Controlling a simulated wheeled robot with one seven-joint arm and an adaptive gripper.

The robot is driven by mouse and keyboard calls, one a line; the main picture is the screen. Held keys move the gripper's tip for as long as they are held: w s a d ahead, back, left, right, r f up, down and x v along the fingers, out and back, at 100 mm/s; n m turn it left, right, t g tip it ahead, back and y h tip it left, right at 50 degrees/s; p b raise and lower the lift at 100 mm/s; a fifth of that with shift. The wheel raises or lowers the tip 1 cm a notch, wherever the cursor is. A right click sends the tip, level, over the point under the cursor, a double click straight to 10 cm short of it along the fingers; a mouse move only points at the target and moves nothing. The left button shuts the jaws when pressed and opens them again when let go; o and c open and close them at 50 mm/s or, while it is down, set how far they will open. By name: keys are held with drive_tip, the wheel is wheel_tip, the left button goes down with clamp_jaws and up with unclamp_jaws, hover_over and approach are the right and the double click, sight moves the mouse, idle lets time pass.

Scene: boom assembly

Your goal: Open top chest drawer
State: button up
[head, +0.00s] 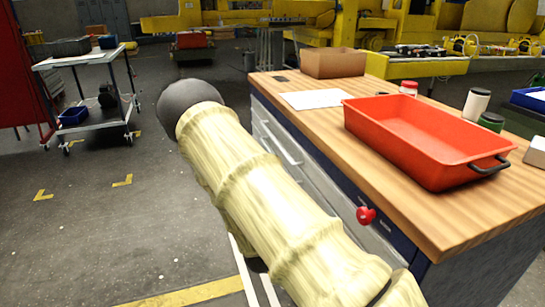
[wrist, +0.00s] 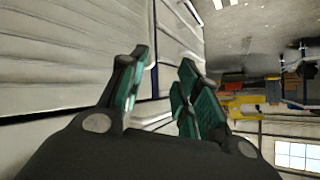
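The chest (head: 455,215) has a wooden top and a front with grey drawers, seen at an angle on the right of the head view. A pale bar handle (head: 281,143) runs along an upper grey drawer, which looks closed. In the wrist view the grey drawer fronts (wrist: 60,60) appear turned sideways on the left. My gripper (wrist: 164,65) is open, its green-padded fingers apart, close to the drawer fronts. A pale strip shows low between the fingers; I cannot tell whether it is a handle. My arm hides the gripper and much of the drawer front in the head view.
A red tray (head: 420,130), a cardboard box (head: 333,62), white paper (head: 316,99) and several jars stand on the chest top. A red knob (head: 366,215) sticks out of the front. A trolley (head: 92,85) stands back left; the floor between is clear.

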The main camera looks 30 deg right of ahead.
drive_tip(key=w+d+r+m+t+h+b, duration=0.1)
drive_tip(key=w+d+r+m+h+b, duration=0.3)
drive_tip(key=w+r, duration=0.35)
drive_tip(key=w+d+r+m+t+h+b, duration=0.1)
drive_tip(key=w+r+m+h+b, duration=0.1)
drive_tip(key=w+r+m+b, duration=0.35)
drive_tip(key=w+d+r+m+h+b, duration=0.25)
drive_tip(key=w+r+m, duration=0.35)
drive_tip(key=w+r, duration=0.3)
drive_tip(key=s+x, duration=0.1)
drive_tip(key=x, duration=0.8)
drive_tip(key=shift+d+r, duration=0.4)
drive_tip(key=shift+n, duration=0.25)
clamp_jaws()
